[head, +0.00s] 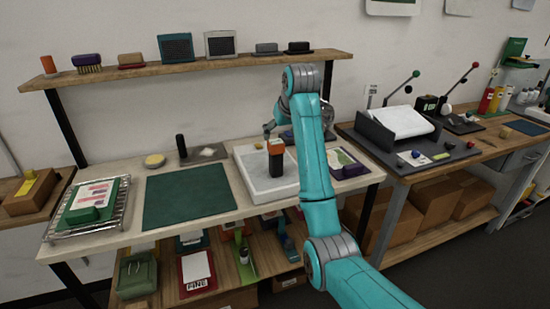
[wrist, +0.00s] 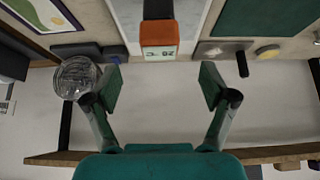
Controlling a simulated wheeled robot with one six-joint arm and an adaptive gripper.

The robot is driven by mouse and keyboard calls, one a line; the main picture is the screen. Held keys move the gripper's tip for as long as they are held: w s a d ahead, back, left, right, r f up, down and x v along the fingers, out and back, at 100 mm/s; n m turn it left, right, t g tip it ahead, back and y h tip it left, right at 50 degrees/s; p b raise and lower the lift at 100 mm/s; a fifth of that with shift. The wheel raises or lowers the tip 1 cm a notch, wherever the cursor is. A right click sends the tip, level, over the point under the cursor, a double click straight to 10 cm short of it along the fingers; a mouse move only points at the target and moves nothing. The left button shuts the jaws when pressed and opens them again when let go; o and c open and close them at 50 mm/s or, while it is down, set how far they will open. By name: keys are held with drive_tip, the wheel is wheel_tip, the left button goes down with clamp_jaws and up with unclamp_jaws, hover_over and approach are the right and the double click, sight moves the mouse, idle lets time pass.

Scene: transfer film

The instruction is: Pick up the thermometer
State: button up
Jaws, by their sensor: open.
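The thermometer (head: 276,163) is a black block with an orange end, upright at the white tray on the workbench. In the wrist view the orange end of the thermometer (wrist: 159,34) carries a small pale display with digits. My gripper (wrist: 161,87) is open and empty, its two green-padded fingers spread wide. The thermometer lies beyond the fingertips, roughly centred between them and apart from both. In the head view my teal arm hides most of the gripper.
The white tray (head: 252,180) sits beside a green mat (head: 187,197). A clear glass jar (wrist: 76,78) stands close by one finger. A black upright post (head: 181,146) stands behind the mat. A wooden shelf (head: 200,64) with several small items spans above the bench.

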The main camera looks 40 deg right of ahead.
sight(274, 146)
drive_tip(key=x, duration=1)
drive_tip(key=shift+w+r, duration=0.1)
drive_tip(key=shift+w, duration=0.05)
drive_tip(key=c, duration=1.4)
